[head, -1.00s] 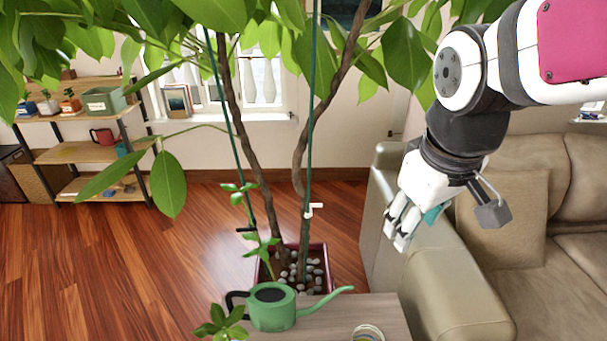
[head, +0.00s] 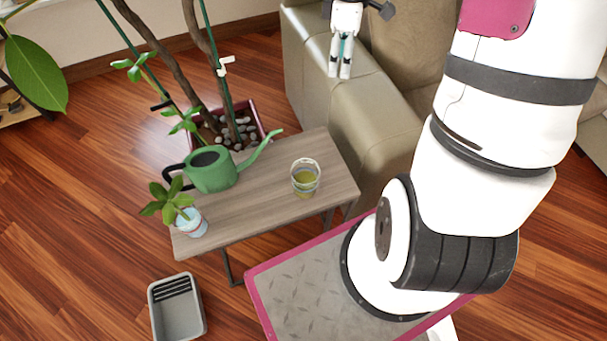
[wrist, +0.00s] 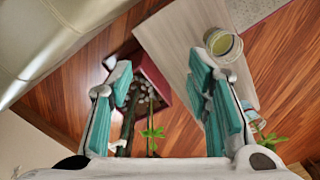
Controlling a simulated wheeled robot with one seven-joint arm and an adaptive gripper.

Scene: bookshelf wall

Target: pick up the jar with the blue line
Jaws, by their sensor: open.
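A clear jar (head: 305,180) with yellowish-green contents stands upright on the small wooden table (head: 255,205), near its right end. A blue line on it is too small to make out. The jar (wrist: 221,52) also shows in the wrist view, above and right of centre, near the right finger's tip. My gripper (head: 340,72) shows in front of the sofa arm in the head view, beyond the jar and apart from it. In the wrist view my gripper (wrist: 160,68) has its two teal-padded fingers spread wide with nothing between them.
A green watering can (head: 212,170) stands left of the jar, its spout pointing towards the jar's side. A small potted plant (head: 190,222) is at the table's left end. The tree's planter (head: 232,130) and sofa (head: 335,110) stand behind. A grey bin (head: 178,310) is on the floor.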

